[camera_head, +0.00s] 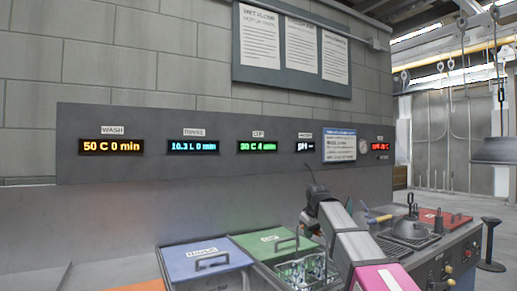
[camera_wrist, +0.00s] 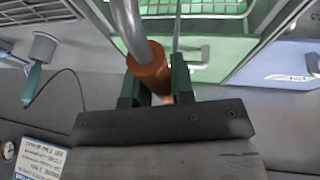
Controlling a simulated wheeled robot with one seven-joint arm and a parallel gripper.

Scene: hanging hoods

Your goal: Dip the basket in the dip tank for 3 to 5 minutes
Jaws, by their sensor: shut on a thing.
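My gripper (camera_wrist: 156,90) is shut on the orange grip of a grey bent handle (camera_wrist: 150,68) in the wrist view. The basket (camera_head: 303,270) is a wire frame with several clear items inside, beside my arm in the head view. Its wire mesh also shows at the top of the wrist view (camera_wrist: 190,7). The green dip lid (camera_head: 273,242) with a handle lies behind the basket. The dip display (camera_head: 257,147) reads 30 C 4 min. The basket's lower part is cut off, so its depth in the tank cannot be told.
A blue rinse lid (camera_head: 205,258) lies left of the green one. The wash display (camera_head: 109,146) and rinse display (camera_head: 193,146) both show 0 min. A red lid (camera_head: 445,217) and a yellow-handled tool (camera_head: 379,218) are on the right. A dark hood (camera_head: 493,151) hangs at far right.

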